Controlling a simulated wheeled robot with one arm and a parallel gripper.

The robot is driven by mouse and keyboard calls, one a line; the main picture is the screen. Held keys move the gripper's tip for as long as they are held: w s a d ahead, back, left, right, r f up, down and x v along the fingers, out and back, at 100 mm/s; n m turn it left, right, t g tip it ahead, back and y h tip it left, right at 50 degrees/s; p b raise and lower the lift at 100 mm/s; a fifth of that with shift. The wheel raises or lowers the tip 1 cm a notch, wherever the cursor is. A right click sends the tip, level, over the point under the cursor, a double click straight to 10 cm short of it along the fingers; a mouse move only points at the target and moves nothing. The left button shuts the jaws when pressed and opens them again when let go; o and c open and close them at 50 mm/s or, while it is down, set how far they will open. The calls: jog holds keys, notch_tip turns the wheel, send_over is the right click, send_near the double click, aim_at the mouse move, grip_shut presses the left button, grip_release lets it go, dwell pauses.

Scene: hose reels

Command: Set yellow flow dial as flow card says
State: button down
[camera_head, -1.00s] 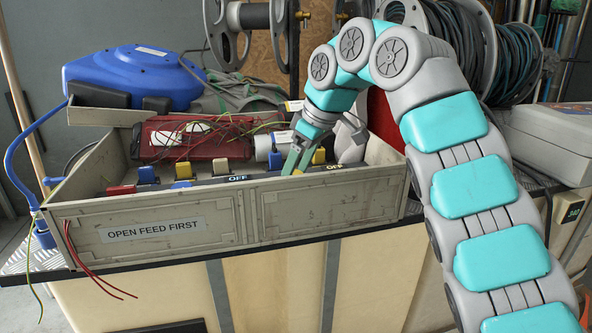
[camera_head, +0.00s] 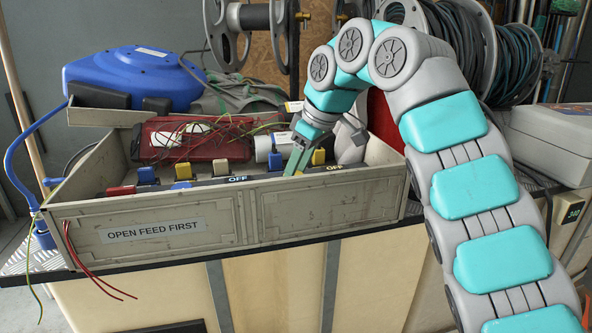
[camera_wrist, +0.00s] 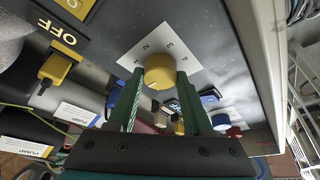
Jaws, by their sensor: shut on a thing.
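The yellow flow dial (camera_wrist: 160,70) is a round knob on a white plate (camera_wrist: 186,50) with small marks around it, in the wrist view. My gripper (camera_head: 292,170) reaches down into the grey tray-like box in the head view. In the wrist view its two green fingers stand on either side of the dial, shut on it. The dial is hidden behind the box wall and fingers in the head view. I cannot make out a flow card.
A yellow switch (camera_wrist: 55,68) marked OFF sits beside the dial, with PUMP labels (camera_wrist: 75,113) below. The box front (camera_head: 150,232) reads OPEN FEED FIRST. Red wires (camera_head: 200,135) and a blue reel (camera_head: 135,72) lie behind.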

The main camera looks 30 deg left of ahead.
jog(key=shift+m, duration=0.3)
jog(key=shift+s+m+t+b, duration=0.15)
jog(key=shift+m+t+b, duration=0.25)
jog(key=shift+m, duration=0.3)
jog(key=shift+m+t+h+p, duration=0.3)
jog(key=shift+m+t+h, duration=0.1)
jog(key=shift+m, duration=0.7)
jog(key=m+p, duration=0.2)
jog(key=shift+s+a+r+m+t, duration=0.1)
jog(key=shift+r+m+t, duration=0.15)
jog(key=shift+m+t, duration=0.15)
jog(key=m+t+h+p, duration=0.1)
jog(key=m+p, duration=0.2)
jog(key=shift+m+h+p, duration=0.3)
jog(key=shift+m+p, duration=0.1)
jog(key=m, duration=0.1)
jog(key=m+h+p, duration=0.1)
jog(key=m, duration=0.1)
jog(key=shift+a+f+t, duration=0.2)
jog(key=shift+t, duration=0.1)
jog(key=m+h, duration=0.1)
jog(key=m, duration=0.2)
jog(key=m+h, duration=0.1)
jog(key=m, duration=0.1)
jog(key=shift+a+m+p, duration=0.15)
jog(key=shift+m+p, duration=0.15)
jog(key=shift+m, duration=0.1)
